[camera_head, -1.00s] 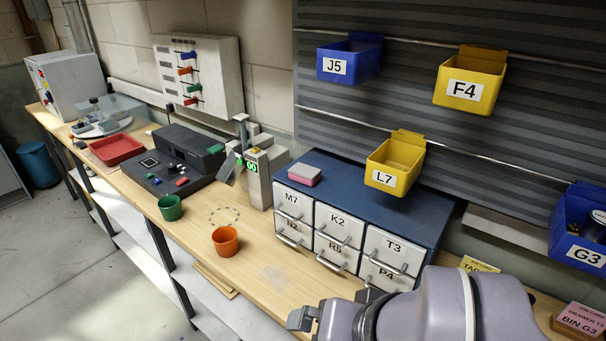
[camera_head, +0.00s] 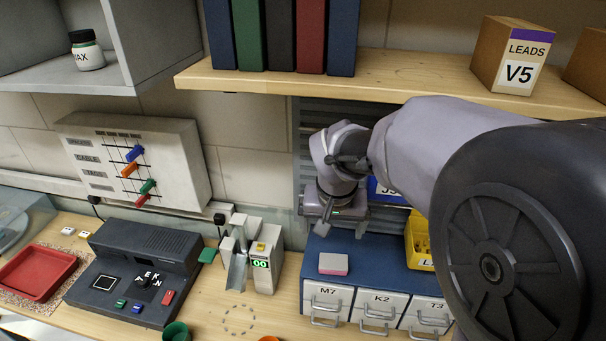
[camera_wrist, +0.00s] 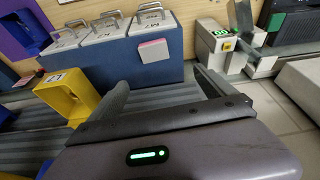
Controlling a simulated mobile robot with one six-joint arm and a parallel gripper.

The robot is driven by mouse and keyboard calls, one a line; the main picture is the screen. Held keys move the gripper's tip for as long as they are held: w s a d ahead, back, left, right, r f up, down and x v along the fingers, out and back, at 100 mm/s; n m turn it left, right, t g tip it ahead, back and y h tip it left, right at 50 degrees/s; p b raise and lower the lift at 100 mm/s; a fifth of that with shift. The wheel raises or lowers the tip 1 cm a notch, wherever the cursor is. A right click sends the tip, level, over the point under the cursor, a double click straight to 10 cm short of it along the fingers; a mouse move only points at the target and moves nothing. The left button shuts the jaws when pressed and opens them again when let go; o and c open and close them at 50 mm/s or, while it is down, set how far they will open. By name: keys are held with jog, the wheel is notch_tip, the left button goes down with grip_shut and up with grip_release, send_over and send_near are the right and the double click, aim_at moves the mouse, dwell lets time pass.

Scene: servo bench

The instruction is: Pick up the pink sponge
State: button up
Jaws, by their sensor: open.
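The pink sponge (camera_head: 333,264) lies on the blue top of the drawer cabinet (camera_head: 372,252), near its left end. Its top looks pale and its front edge pink. It also shows in the wrist view (camera_wrist: 153,52), beyond my gripper's fingers. My gripper (camera_head: 323,226) hangs above and behind the sponge, apart from it, in the head view. In the wrist view my gripper (camera_wrist: 165,85) has its two fingers wide apart with nothing between them.
A yellow bin (camera_head: 417,240) hangs close to the right of my gripper, with a blue bin (camera_head: 384,192) beside it. A wooden shelf (camera_head: 400,88) runs above my arm. A device reading 00 (camera_head: 262,262) stands left of the cabinet.

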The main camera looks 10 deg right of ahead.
send_near(334, 259)
jog(key=shift+w+a+f+b, duration=0.15)
jog(key=shift+w+f+b, duration=0.15)
jog(key=shift+f, duration=0.25)
jog(key=shift+w+a+f+b, duration=0.1)
jog(key=shift+w+f+b, duration=0.2)
jog(key=shift+f, duration=0.3)
jog(key=x, duration=0.4)
jog(key=s+x, duration=0.1)
jog(key=x, duration=0.1)
jog(key=shift+d+f+b, duration=0.15)
jog(key=shift+d+b, duration=0.1)
jog(key=shift+b, duration=0.05)
jog(key=shift+s, duration=0.1)
jog(key=shift+c, duration=0.8)
jog(key=c, duration=1.3)
jog(key=shift+o, duration=0.2)
jog(key=shift+r, duration=0.65)
notch_tip(334, 259, up, 3)
jog(key=shift+f+p, duration=0.2)
jog(key=shift+p, duration=0.1)
jog(key=s+d+r, duration=0.1)
jog(key=s+d, duration=0.7)
jog(key=s, duration=0.5)
jog(key=shift+s, duration=0.35)
